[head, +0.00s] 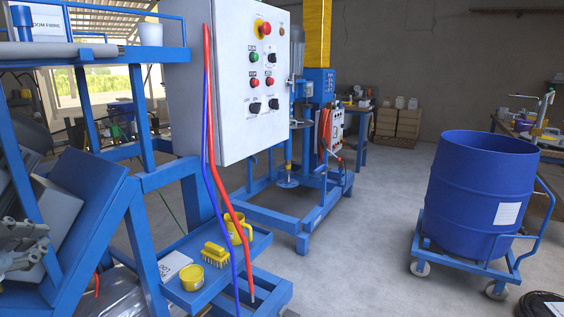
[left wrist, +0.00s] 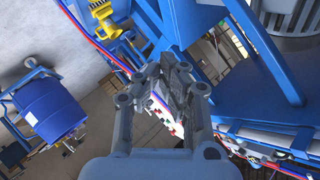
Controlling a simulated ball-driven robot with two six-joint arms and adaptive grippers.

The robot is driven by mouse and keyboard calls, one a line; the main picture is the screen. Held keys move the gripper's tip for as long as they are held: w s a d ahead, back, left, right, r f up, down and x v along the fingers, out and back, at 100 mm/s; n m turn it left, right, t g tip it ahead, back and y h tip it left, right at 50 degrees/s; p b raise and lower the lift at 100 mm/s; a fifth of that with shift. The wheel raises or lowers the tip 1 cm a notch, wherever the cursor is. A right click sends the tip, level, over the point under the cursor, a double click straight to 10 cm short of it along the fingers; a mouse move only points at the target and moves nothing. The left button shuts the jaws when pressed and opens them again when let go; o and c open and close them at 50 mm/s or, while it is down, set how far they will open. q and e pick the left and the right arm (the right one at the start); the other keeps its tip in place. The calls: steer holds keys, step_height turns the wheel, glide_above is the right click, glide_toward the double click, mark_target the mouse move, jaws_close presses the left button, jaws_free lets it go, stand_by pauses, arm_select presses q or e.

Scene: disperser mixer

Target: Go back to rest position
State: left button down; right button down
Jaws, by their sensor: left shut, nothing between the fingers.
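My left gripper (head: 24,246) is at the left edge of the head view, in front of the blue frame. In the left wrist view its fingers (left wrist: 172,84) are together with nothing held. The control box (head: 240,80) with buttons and knobs is on the blue frame, to the right of the gripper and apart from it. The disperser mixer (head: 300,170) stands behind the box, partly hidden by it. My right gripper does not show.
A blue drum (head: 480,190) stands on a wheeled cart (head: 462,259) at the right; it also shows in the left wrist view (left wrist: 48,105). The floor between shelf and cart is clear.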

arm_select(q)
steer(key=s+d+f+n+g+h, duration=0.1)
steer(key=s+d+f+n+g, duration=0.1)
steer(key=s+d+f+g, duration=0.3)
steer(key=s+d+f+n+g+h, duration=0.1)
steer(key=s+f, duration=0.3)
steer(key=s, duration=0.3)
steer(key=s+d+f+n+g+h, duration=0.1)
steer(key=s+d+f+n+g, duration=0.2)
steer(key=s, duration=0.4)
step_height(320, 180, down, 31)
steer(key=s+a+g+b, duration=0.1)
steer(key=a+b, duration=0.1)
steer(key=b, duration=0.3)
steer(key=s+a+f+g+b, duration=0.1)
steer(key=s+f+b, duration=0.3)
steer(key=s+f, duration=1.5)
step_height(320, 180, down, 3)
steer(key=shift+r, duration=0.15)
steer(key=shift+g, duration=0.3)
steer(key=shift+a, duration=0.1)
